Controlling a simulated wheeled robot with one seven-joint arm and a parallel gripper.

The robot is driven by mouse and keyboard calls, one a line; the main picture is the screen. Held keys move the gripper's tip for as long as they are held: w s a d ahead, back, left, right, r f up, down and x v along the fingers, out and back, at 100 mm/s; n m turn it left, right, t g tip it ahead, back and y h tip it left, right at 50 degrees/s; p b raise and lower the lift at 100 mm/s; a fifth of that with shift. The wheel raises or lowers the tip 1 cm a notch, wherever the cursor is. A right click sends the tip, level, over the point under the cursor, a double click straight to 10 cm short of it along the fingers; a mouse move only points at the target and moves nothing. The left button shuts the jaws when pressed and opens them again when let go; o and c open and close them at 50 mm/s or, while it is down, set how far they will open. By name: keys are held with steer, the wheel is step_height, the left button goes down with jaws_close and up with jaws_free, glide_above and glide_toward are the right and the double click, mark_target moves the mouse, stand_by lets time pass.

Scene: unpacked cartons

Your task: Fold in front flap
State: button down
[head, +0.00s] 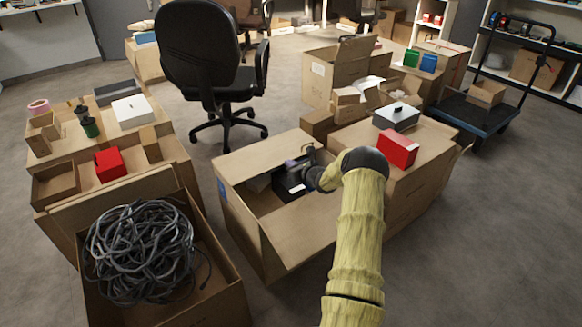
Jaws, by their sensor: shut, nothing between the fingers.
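The open carton (240,232) stands on the floor in the middle of the head view, with a blue label on its left side. A broad flap (310,228) on its near side slants over part of the opening. Another flap (262,157) lies along the far side. My gripper (300,163) is at the opening, beyond the near flap, close to a dark item (290,190) inside. It is shut and holds nothing. My forearm hides the carton's right part, and I cannot tell whether the gripper touches the flap.
A carton of tangled cable (146,252) stands close on the left, with a carton bearing small items (110,166) behind it. A carton with a red box (397,148) stands close on the right. An office chair (203,60) is behind. Floor is clear at lower right.

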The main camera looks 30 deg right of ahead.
steer(key=r+p, duration=0.1)
steer(key=r, duration=0.2)
steer(key=shift+w+r+p, duration=0.2)
steer(key=shift+r+p, duration=0.15)
